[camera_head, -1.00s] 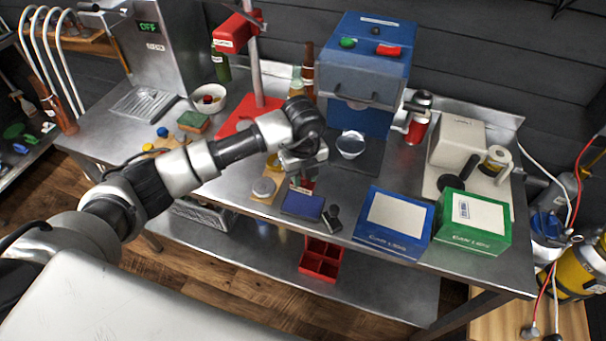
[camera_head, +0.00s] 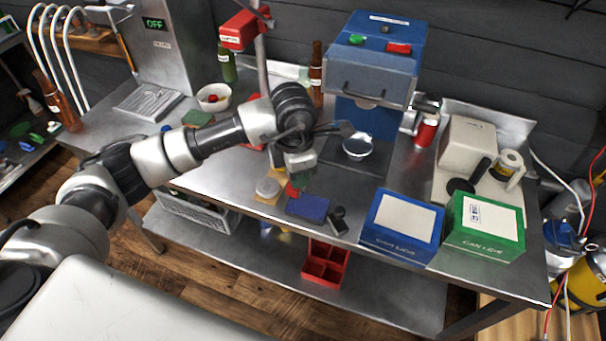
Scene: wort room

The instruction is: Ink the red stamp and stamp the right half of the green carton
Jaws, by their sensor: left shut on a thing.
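My left gripper (camera_head: 298,184) is shut on the red stamp (camera_head: 291,190), which is mostly hidden by the fingers. It is just behind and left of the blue ink pad (camera_head: 309,209); I cannot tell whether the stamp touches anything. A dark stamp (camera_head: 338,220) stands at the pad's right. The green carton (camera_head: 486,240) stands at the right of the bench, with a white label and a dark printed mark on top. A blue carton (camera_head: 400,240) stands to its left. My right gripper is not in view.
A blue machine (camera_head: 370,70) and a metal bowl (camera_head: 358,146) are behind. A beige block (camera_head: 466,148) and white mug (camera_head: 508,167) stand behind the green carton. A red crate (camera_head: 325,265) is on the lower shelf.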

